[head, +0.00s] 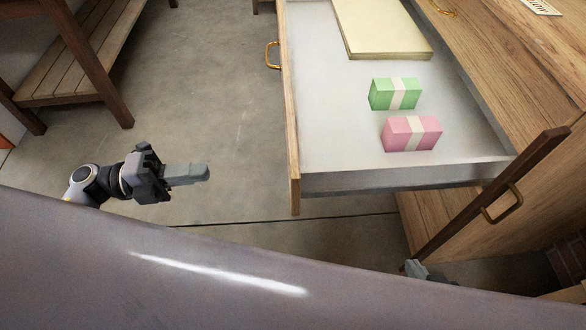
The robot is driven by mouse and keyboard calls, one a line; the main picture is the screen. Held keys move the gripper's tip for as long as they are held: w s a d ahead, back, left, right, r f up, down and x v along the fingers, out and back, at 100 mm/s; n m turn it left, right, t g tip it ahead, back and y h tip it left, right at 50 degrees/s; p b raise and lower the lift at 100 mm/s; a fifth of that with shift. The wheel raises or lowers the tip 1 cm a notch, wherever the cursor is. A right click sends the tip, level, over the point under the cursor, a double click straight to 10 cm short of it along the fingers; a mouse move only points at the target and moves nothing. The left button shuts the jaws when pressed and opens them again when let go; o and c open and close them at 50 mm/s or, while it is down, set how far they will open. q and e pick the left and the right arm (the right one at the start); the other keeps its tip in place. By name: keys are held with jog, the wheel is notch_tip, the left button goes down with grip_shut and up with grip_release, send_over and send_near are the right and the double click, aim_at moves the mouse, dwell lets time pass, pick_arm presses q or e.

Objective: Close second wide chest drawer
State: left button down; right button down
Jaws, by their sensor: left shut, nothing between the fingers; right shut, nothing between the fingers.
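A wide wooden chest drawer (291,130) is pulled far out to the left of the chest (500,55), with its pale interior exposed. A brass handle (272,55) is on its front panel. My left gripper (207,173) is shut and empty over the floor, left of the drawer front and apart from it. My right gripper (415,268) shows only as small grey tips at the lower edge, near the lower end of the chest's dark wooden edge strip; it is shut and empty. Most of it is hidden behind my body. I cannot tell whether it touches the chest.
The drawer holds a green banded bundle (394,94), a pink banded bundle (412,133) and a flat cream block (380,30). A slatted wooden bench (80,60) stands upper left. Bare concrete floor lies between.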

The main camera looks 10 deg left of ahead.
pick_arm(q)
jog(key=w+d+g, duration=0.1)
jog(key=w+d, duration=0.2)
jog(key=d, duration=1)
jog(key=shift+w+d+f+m, duration=0.3)
jog(key=shift+w+f+m, duration=0.1)
